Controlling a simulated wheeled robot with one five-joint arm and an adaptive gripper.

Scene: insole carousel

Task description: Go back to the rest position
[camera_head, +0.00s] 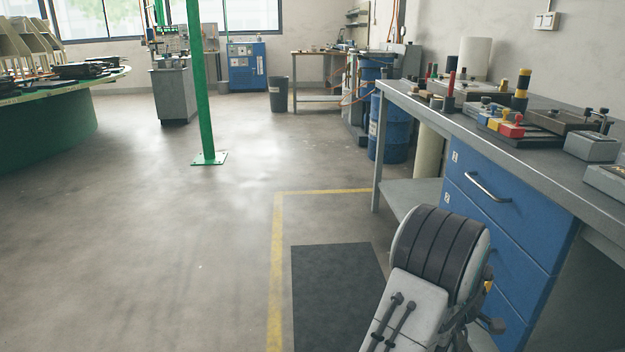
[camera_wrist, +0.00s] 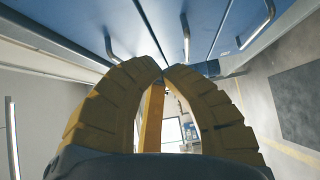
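My gripper (camera_wrist: 163,72) shows in the wrist view with its yellow ribbed fingers bent inward. Their tips meet or nearly meet at the middle, and nothing shows between them. In the wrist view the gripper is near the blue drawer fronts (camera_wrist: 215,25). In the head view my arm is folded at the lower right, in front of the workbench (camera_head: 485,125); the fingers cannot be made out there.
The blue drawer cabinet (camera_head: 500,225) with a metal handle is close to my arm. A dark mat (camera_head: 335,295) and yellow floor line (camera_head: 277,260) lie beside it. A green post (camera_head: 200,90) and green carousel (camera_head: 50,130) stand left. The middle floor is clear.

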